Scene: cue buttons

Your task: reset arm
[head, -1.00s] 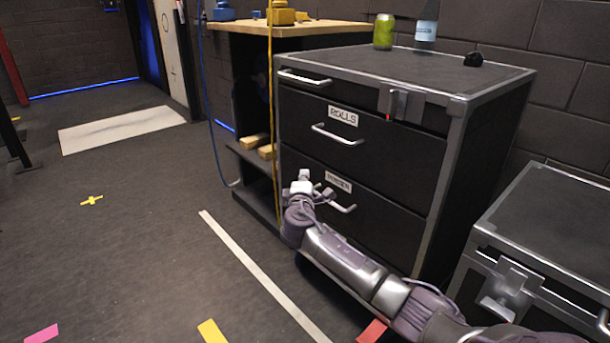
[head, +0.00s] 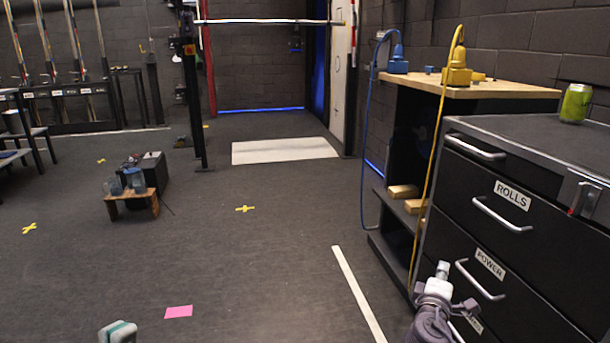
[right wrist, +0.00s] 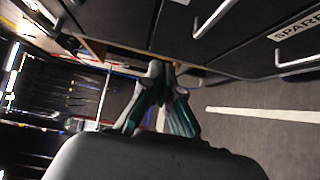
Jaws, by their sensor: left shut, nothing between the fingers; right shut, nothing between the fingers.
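My right gripper (right wrist: 163,72) is shut and empty in the right wrist view, its two teal and grey fingers meeting at the tips. It points toward the dark space beside the drawer cabinet. In the head view my right arm rises at the bottom right, in front of the cabinet's lower drawers; whether it touches them I cannot tell. My left gripper (head: 118,332) barely shows at the bottom left edge of the head view, as a pale and teal tip over the floor. It is shut; most of it is cut off.
The black drawer cabinet (head: 545,255) with metal handles stands close on the right. Beside it is a wood-topped shelf (head: 480,90) with hanging blue and yellow cables. A small wooden stool (head: 132,203) with cups stands left. The middle floor is open.

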